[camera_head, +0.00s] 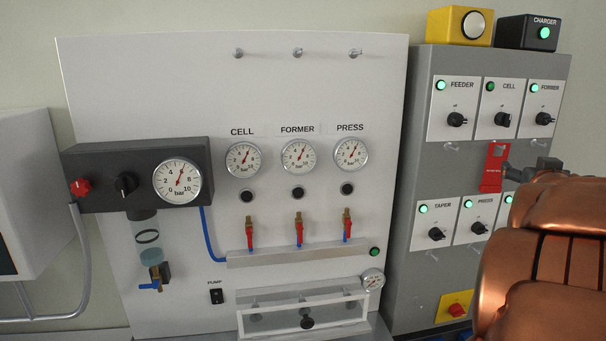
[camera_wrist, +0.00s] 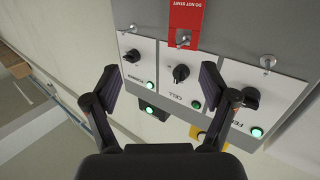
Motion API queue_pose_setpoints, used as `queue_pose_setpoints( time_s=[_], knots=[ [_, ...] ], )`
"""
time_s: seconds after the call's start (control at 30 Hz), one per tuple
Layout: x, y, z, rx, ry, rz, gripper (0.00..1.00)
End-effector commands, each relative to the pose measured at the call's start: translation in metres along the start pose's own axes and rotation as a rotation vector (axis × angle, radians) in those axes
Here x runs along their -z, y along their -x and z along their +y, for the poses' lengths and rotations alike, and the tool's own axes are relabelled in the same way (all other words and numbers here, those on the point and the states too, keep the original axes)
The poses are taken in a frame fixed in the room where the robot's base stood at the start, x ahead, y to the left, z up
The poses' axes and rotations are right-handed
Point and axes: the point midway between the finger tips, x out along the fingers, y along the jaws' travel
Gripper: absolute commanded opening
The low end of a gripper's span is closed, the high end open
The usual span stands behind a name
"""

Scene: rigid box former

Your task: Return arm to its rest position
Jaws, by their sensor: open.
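My gripper (camera_wrist: 160,80) is open in the wrist view, with its two dark fingers spread apart and nothing between them. It faces the grey cabinet (camera_wrist: 240,40), where the CELL switch plate (camera_wrist: 165,75) shows beyond the gap. In the head view my copper-coloured arm fills the lower right. A dark part of my gripper (camera_head: 530,170) shows beside the red tag (camera_head: 494,168), in front of the cabinet. Most of the gripper is hidden there behind the arm. The red tag, reading DO NOT START in the wrist view (camera_wrist: 187,15), hangs below the CELL plate.
The cabinet carries knobs, lamps and small hooks close to my gripper. A yellow button box (camera_head: 445,27) and a black CHARGER box (camera_head: 513,32) sit on top. A white gauge panel (camera_head: 150,80) stands to the left. Open space lies in front of that panel.

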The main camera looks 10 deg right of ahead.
Motion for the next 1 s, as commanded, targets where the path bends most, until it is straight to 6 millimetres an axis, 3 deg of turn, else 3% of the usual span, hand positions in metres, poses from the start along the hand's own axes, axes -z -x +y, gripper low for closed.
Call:
queue_pose_setpoints(
  time_s=[0.27,0.47,0.67,0.8,1.0],
  knots=[
    [-0.065,0.037,-0.028,-0.126,0.006,-0.243,0.84],
    [-0.135,0.086,-0.063,-0.130,0.036,-0.505,0.84],
    [-0.208,0.161,-0.108,-0.050,0.108,-0.811,0.84],
    [-0.253,0.227,-0.139,0.055,0.186,-1.034,0.84],
    [-0.298,0.334,-0.169,0.251,0.330,-1.328,0.84]
  ],
)
